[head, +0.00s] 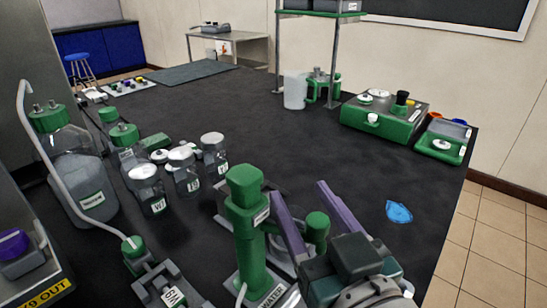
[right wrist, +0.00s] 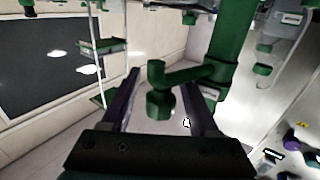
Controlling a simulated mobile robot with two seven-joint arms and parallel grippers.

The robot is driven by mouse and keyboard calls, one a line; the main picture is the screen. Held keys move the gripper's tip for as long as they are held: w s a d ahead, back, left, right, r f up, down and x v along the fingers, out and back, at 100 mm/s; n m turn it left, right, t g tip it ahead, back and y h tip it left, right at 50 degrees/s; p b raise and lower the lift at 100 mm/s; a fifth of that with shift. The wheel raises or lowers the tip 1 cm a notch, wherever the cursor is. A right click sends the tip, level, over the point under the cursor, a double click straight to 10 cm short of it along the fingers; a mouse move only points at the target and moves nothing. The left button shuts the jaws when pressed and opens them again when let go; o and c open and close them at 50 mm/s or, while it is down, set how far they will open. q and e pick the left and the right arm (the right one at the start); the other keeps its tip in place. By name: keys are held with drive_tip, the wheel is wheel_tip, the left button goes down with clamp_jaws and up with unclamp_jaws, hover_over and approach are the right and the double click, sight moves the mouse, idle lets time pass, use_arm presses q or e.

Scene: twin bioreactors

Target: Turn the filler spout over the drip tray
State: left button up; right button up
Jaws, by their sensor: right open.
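The green filler column (head: 247,225) stands at the front middle on a base labelled WATER. Its green spout (head: 317,228) points to the right of the column in the head view. In the right wrist view the spout (right wrist: 160,90) is an arm from the column ending in a downward nozzle. My right gripper (head: 299,190) is open. Its purple fingers (right wrist: 160,84) lie on either side of the nozzle, and I cannot tell whether they touch it. A grey round surface (head: 280,262), perhaps the drip tray, is partly hidden behind the column and fingers. My left gripper is not in view.
Several lidded jars (head: 185,168) and a large bottle (head: 84,195) with a tube stand to the left. A green pump (head: 133,250) is at the front left. A blue patch (head: 398,212) lies at right.

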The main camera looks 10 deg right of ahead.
drive_tip(key=s, duration=0.3)
drive_tip(key=s+d, duration=0.1)
drive_tip(key=s, duration=0.6)
drive_tip(key=shift+d, duration=0.15)
drive_tip(key=shift+w, duration=0.1)
